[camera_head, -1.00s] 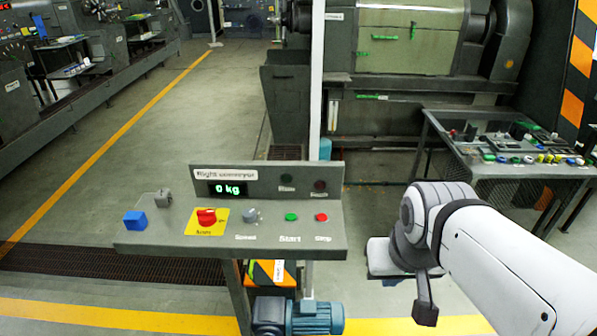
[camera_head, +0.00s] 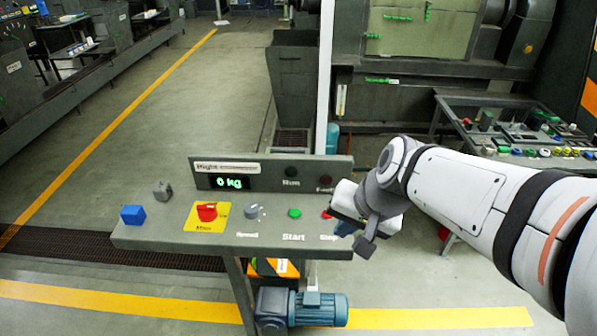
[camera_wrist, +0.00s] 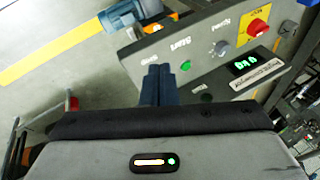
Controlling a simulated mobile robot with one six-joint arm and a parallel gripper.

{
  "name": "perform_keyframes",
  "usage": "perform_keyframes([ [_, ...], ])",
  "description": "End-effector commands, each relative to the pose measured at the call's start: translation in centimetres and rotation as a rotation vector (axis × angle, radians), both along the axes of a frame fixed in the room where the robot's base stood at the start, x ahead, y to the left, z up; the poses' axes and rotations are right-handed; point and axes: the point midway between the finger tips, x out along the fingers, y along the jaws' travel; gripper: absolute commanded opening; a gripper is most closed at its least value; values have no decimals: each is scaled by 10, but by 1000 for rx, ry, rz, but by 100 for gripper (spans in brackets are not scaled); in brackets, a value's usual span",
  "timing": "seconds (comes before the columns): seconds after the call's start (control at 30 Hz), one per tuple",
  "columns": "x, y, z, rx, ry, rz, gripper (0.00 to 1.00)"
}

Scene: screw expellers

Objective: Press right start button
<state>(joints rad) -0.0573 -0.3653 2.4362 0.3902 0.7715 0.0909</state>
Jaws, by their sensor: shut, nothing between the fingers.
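The conveyor control panel (camera_head: 265,238) is headed "Right" and its display (camera_head: 229,183) reads "0 kg". The green start button (camera_head: 295,213) sits above the label "Start". The red stop button (camera_head: 327,214) is to its right, partly covered by my gripper (camera_head: 343,229). My gripper is over the panel's right end, right of the start button. In the wrist view the shut, empty fingers (camera_wrist: 158,71) point at the panel, and the start button (camera_wrist: 186,66) shows just right of their tips. The stop button is hidden there. The gap to the panel is unclear.
A red knob on a yellow plate (camera_head: 207,213), a grey speed knob (camera_head: 253,212) and a blue block (camera_head: 133,215) are on the panel's left part. Run (camera_head: 291,172) and fault lamps (camera_head: 325,180) look dark. A blue motor (camera_head: 318,309) sits below.

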Motion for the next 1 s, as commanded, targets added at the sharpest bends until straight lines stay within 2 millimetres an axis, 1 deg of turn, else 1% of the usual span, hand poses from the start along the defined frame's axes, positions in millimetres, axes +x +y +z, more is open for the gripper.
perform_keyframes([
  [0.03, 19, 16, 0, 92, 22, -74, 0],
  [0.07, 31, 26, 1, 151, 32, -126, 0],
  [0.1, 47, 37, 0, 227, 48, -202, 0],
  [0.17, 71, 52, -1, 335, 75, -322, 0],
  [0.2, 87, 61, -3, 402, 93, -405, 0],
  [0.3, 125, 76, -12, 546, 148, -616, 0],
  [0.4, 156, 84, -24, 653, 197, -813, 0],
  [0.5, 178, 86, -38, 725, 236, -971, 0],
  [0.6, 190, 87, -48, 765, 261, -1076, 0],
  [0.7, 197, 87, -53, 787, 274, -1132, 0],
  [1.0, 198, 87, -54, 793, 276, -1148, 0],
])
